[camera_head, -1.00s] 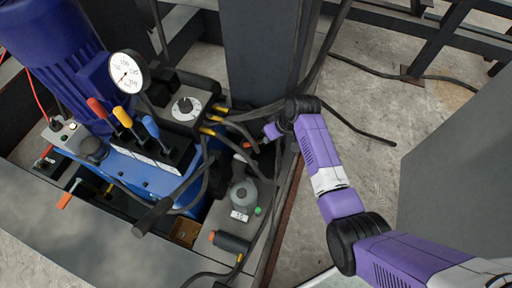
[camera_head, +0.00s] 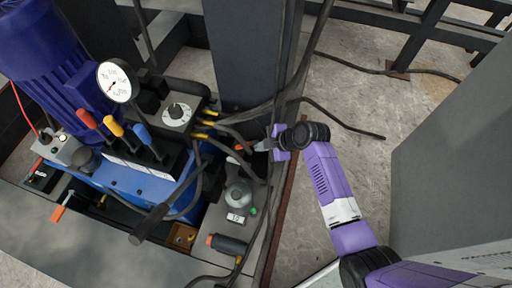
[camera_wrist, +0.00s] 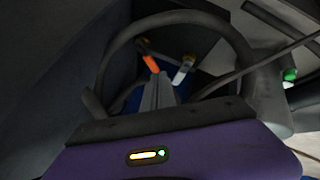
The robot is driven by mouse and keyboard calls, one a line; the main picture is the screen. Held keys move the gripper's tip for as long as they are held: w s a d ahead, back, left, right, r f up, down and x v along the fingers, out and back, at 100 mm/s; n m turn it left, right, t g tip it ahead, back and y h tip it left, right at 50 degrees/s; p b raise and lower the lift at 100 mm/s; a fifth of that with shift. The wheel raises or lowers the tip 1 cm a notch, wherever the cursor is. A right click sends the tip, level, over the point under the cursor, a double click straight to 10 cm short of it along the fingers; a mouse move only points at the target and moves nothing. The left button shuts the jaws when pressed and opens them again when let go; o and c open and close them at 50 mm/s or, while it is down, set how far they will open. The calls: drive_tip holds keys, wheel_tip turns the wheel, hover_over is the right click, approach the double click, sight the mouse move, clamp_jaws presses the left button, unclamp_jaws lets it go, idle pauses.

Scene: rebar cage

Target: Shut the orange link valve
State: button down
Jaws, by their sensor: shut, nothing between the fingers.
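A small orange handle (camera_head: 240,147) shows among the black hoses beside the grey post, and I take it for the link valve. In the wrist view, an orange handle (camera_wrist: 150,63) lies just beyond my fingertips, with a pale-ended lever (camera_wrist: 183,72) to its right. My gripper (camera_head: 260,146) is shut and empty, pointing left towards the orange handle. In the wrist view, my gripper (camera_wrist: 159,80) appears below the handle; I cannot tell whether they touch. The valve body is hidden by hoses and shadow.
A black hose (camera_wrist: 185,18) arches around my fingers. Hoses (camera_head: 232,125) run from yellow fittings past the grey post (camera_head: 245,55). A grey dome-topped unit (camera_head: 239,192) stands below. Another orange-ended lever (camera_head: 59,213) sits far left.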

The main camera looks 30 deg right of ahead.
sight(243, 146)
drive_tip(key=b+x, duration=0.3)
drive_tip(key=x, duration=0.5)
drive_tip(key=shift+w+a+f, duration=0.1)
drive_tip(key=shift+w+f, duration=0.05)
drive_tip(key=shift+f, duration=0.2)
drive_tip(key=shift+w+a+b, duration=0.3)
drive_tip(key=shift+w+b, duration=0.15)
drive_tip(key=shift+w, duration=0.1)
idle(0.5)
drive_tip(key=shift+w+a+b, duration=0.1)
drive_tip(key=shift+w+b, duration=0.8)
drive_tip(key=shift+w, duration=0.2)
